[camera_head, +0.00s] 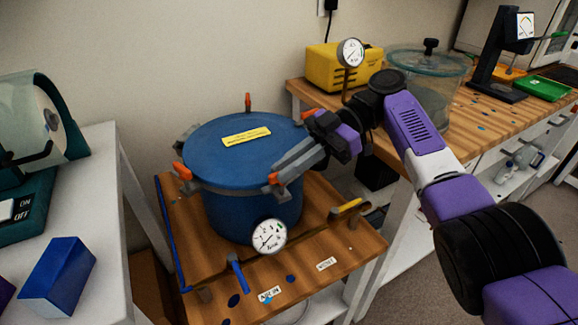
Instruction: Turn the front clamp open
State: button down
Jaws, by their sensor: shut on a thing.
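The blue pressure pot (250,215) stands on a low wooden stand, its round blue lid (215,155) on top with a yellow label. Several grey clamps with orange tips sit around the lid's rim. The front clamp (272,179) is at the lid's front right edge. My gripper (281,175) reaches in from the right, low over the rim, with its grey fingers shut on the front clamp's orange-tipped handle. The fingers partly hide this clamp, so its exact angle is hard to tell.
A dial gauge (268,236) is on the pot's front. A blue valve handle (237,272) and a yellow one (347,208) are at the stand's front. Right, a wooden bench holds a yellow pump (330,67) and a clear chamber (430,75). A white table (85,190) stands left.

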jog(key=shift+s+f, duration=0.1)
jog(key=shift+f, duration=0.05)
jog(key=c, duration=1.5)
grip_release()
notch_tip(320, 180, up, 20)
jog(key=p, duration=0.4)
